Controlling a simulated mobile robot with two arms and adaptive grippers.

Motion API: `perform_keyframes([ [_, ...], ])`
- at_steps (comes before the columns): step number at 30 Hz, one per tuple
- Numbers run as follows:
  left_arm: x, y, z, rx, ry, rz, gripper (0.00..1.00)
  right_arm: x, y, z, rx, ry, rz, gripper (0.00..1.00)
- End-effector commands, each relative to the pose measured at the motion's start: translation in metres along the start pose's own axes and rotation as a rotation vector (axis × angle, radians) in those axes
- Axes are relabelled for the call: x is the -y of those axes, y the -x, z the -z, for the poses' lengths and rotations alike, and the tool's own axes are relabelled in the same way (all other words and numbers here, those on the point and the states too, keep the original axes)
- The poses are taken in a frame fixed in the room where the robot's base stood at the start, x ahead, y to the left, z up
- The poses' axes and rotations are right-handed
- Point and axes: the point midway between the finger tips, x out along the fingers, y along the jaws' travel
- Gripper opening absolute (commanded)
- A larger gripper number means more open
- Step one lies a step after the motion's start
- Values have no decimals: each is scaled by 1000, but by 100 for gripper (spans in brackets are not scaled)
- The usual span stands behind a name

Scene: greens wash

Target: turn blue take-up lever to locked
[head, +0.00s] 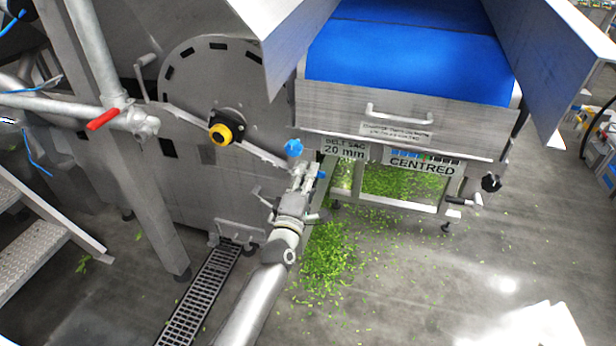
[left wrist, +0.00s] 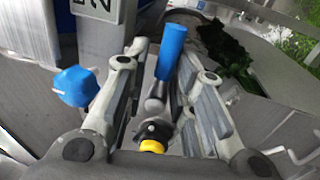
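The blue take-up lever (left wrist: 171,52) shows in the left wrist view as a blue grip on a dark metal stem. It lies between the two fingers of my left gripper (left wrist: 165,62), with a gap visible on each side. In the head view my left gripper (head: 303,178) is at the conveyor's near left corner. A small blue piece (head: 321,174) beside its fingers looks like the lever; the rest is hidden by the gripper. A blue knob (head: 293,148) sits just above the fingers, and outside the left finger in the wrist view (left wrist: 78,86). My right gripper is out of view.
The blue-belt conveyor (head: 410,50) carries signs reading "BELT SAG 20 mm" (head: 345,149) and "CENTRED" (head: 422,166). A drum machine with a yellow-black knob (head: 221,133) stands left. Chopped greens (head: 325,255) lie on the floor near a drain grate (head: 200,295). Open floor lies right.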

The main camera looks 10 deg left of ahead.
Motion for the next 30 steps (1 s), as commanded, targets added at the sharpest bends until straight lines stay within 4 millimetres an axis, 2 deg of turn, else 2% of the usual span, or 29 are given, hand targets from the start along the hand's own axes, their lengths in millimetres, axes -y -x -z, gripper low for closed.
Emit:
perform_keyframes([
  [14, 3, 6, 0, 2, -1, 6, 36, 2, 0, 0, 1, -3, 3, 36],
  [20, 3, 33, 0, 2, -2, 6, 36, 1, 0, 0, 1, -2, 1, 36],
  [30, 2, 94, 0, 1, -1, 6, 36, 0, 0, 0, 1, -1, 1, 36],
])
